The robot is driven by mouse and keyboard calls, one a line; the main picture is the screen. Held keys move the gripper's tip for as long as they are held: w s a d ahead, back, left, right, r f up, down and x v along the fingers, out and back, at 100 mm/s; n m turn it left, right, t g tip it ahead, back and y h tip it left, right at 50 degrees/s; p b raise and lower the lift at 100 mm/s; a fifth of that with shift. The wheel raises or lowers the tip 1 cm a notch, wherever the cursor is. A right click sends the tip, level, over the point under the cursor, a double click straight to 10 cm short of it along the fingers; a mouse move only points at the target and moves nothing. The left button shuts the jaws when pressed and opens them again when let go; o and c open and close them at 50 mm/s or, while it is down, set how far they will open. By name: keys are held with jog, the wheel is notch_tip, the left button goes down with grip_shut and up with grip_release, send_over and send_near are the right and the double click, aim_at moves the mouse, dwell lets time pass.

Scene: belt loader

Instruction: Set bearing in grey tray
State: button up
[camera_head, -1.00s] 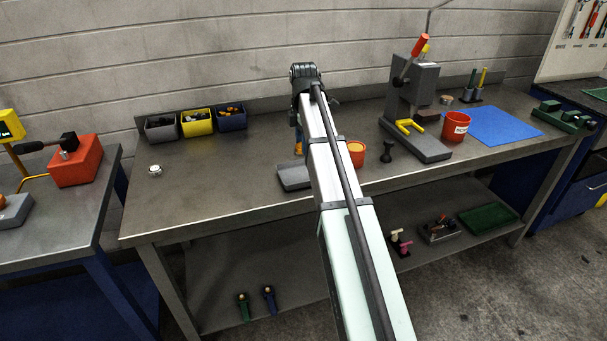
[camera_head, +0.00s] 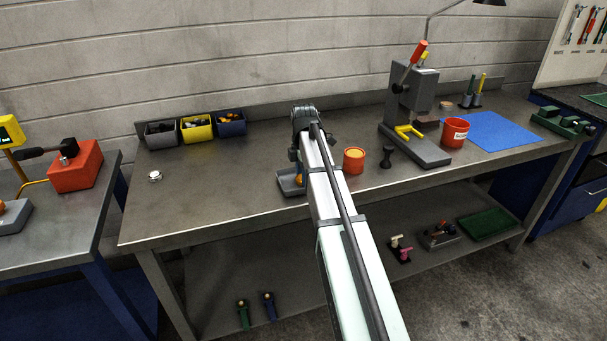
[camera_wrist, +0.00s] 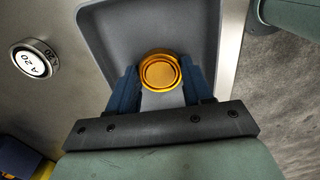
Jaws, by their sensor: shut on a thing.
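The grey tray (camera_head: 283,178) lies on the bench, partly hidden behind my arm. In the wrist view the tray (camera_wrist: 98,22) spreads below my gripper (camera_wrist: 158,78). The gripper's two blue fingers are shut on the bearing (camera_wrist: 159,72), a round gold-orange ring with a stepped rim. The bearing is over the inside of the tray; I cannot tell whether it touches the floor. In the head view only a small orange patch of the bearing (camera_head: 299,179) shows beside my arm.
A round silver piece marked A 20 (camera_wrist: 34,58) lies left of the tray. A red pot with an orange top (camera_head: 354,160) and a black stand (camera_head: 386,157) are right of the arm. Several small bins (camera_head: 196,129) line the back.

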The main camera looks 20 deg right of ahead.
jog(key=shift+f, duration=0.15)
jog(key=o, duration=1.1)
notch_tip(320, 180, up, 12)
dwell(0.5)
